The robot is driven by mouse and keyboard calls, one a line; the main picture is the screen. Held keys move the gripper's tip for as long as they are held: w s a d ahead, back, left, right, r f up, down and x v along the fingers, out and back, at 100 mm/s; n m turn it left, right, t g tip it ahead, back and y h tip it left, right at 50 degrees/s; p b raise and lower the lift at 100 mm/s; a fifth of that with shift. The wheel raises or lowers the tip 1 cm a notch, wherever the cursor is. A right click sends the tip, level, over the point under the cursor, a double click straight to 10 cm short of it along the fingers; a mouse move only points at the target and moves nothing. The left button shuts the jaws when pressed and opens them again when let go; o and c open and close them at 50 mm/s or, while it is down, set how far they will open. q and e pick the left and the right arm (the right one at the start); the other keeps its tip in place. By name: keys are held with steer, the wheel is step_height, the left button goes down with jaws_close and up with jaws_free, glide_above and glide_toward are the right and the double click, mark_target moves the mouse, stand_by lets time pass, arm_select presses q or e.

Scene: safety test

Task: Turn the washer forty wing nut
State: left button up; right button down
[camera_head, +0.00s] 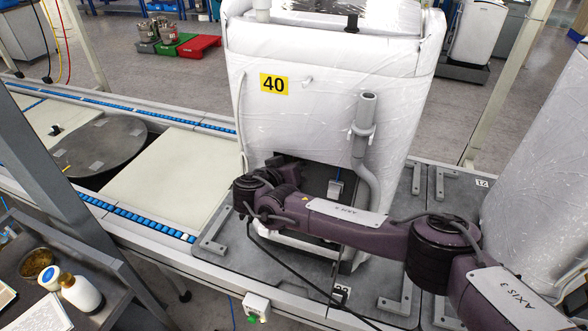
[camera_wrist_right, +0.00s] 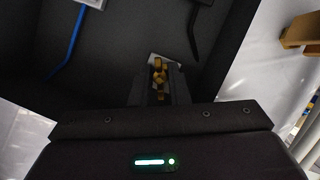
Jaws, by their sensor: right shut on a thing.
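The washer labelled 40 (camera_head: 320,95) stands upright on the line, wrapped in white plastic, with a dark opening low on its front. My right arm comes in from the right in the head view and reaches to this opening; its gripper tips are hidden there. In the right wrist view my right gripper (camera_wrist_right: 158,90) is shut on a brass-coloured wing nut (camera_wrist_right: 159,72) inside the dark opening. A small pale plate shows behind the nut. My left gripper is in neither view.
A grey hose (camera_head: 365,130) hangs down the washer's front, close to my right arm. A blue cable (camera_wrist_right: 72,45) runs inside the opening. Another wrapped washer (camera_head: 540,190) stands at the right. A bench (camera_head: 75,235) with a bottle (camera_head: 82,293) and bowl is at the lower left.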

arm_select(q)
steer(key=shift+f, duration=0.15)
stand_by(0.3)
arm_select(e)
steer(key=c, duration=1.6)
jaws_free()
